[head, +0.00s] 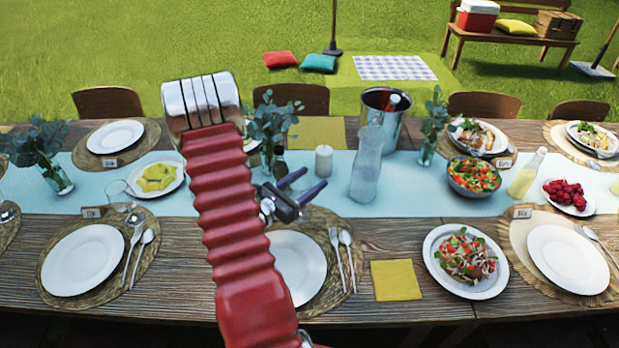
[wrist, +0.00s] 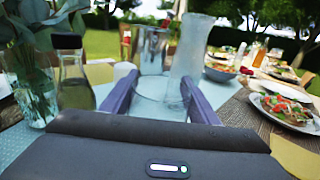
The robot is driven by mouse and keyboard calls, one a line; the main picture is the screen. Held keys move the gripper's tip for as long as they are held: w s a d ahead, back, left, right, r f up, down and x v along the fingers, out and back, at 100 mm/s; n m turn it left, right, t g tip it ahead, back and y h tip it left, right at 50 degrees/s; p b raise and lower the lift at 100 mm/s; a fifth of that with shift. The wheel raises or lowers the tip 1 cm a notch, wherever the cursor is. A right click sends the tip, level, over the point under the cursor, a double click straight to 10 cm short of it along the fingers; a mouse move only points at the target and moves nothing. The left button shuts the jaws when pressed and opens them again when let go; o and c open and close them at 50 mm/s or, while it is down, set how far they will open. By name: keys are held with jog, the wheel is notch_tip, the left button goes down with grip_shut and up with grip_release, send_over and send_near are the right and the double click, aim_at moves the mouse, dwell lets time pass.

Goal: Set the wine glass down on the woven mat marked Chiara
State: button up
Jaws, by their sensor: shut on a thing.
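My gripper (head: 299,194) is above the near edge of the blue runner, over the far side of a woven mat (head: 335,292) with a white plate and cutlery. In the wrist view its two purple fingers (wrist: 158,98) are shut on a clear glass, the wine glass (wrist: 155,105). Its bowl shows between the fingers; its stem and foot are hidden. Other woven mats lie at near left (head: 52,277), near right (head: 515,255) and far left (head: 92,158). Small name cards stand at several mats; I cannot read Chiara on any. My arm hides part of the middle mat.
A clear carafe (head: 367,165), a white candle (head: 324,160) and a steel bucket (head: 388,122) stand beyond my gripper. A leafy vase (wrist: 35,85) and a bottle (wrist: 74,80) are close on its left. A yellow napkin (head: 395,280) lies right of the middle mat.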

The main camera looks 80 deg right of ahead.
aim_at(291, 194)
jog(key=o, duration=1.5)
jog(key=v, duration=1.2)
